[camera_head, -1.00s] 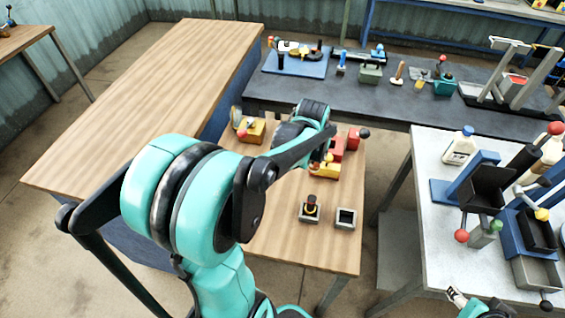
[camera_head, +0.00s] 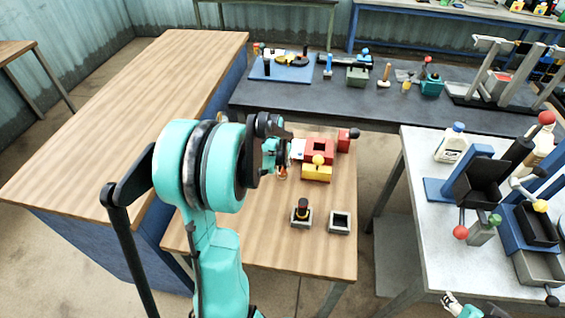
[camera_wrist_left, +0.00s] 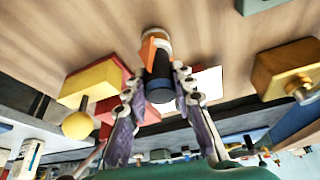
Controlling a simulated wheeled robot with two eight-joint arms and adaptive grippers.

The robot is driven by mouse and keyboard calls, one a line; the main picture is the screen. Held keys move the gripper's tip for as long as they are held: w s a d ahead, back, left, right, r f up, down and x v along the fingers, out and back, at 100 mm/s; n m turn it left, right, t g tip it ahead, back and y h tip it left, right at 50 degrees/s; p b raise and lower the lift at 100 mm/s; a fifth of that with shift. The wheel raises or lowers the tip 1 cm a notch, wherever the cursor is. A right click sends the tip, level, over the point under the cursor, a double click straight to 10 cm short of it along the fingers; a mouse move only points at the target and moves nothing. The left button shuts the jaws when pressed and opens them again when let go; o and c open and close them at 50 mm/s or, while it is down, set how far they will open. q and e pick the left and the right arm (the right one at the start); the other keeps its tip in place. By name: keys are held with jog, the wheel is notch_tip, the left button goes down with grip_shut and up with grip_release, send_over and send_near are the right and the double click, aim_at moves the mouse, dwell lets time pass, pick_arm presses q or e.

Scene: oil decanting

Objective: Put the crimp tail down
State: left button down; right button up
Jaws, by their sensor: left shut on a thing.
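The crimp tail appears to be the short cylinder (camera_wrist_left: 158,62) with dark blue, black and orange bands in my left wrist view. My left gripper (camera_wrist_left: 160,84) is shut on it, with one finger on each side. In the head view my left gripper (camera_head: 282,158) is over the small wooden table, left of the red and yellow blocks. Only a small orange bit of the held piece (camera_head: 282,174) shows there. Whether it touches the table is unclear. My right gripper (camera_head: 450,299) shows partly at the bottom edge; its fingers are too small to judge.
A yellow block (camera_head: 316,174) with a ball knob and a red block (camera_head: 322,146) stand right of my left gripper. Two small square holders (camera_head: 340,222) are nearer the front. An ochre box (camera_wrist_left: 285,68) is at right in the wrist view. The table's front left is bare.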

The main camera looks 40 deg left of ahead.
pick_arm(q)
jog(key=shift+r, duration=0.1)
jog(key=shift+f, duration=0.2)
jog(key=c, duration=1.3)
grip_release()
jog(key=shift+r, duration=0.1)
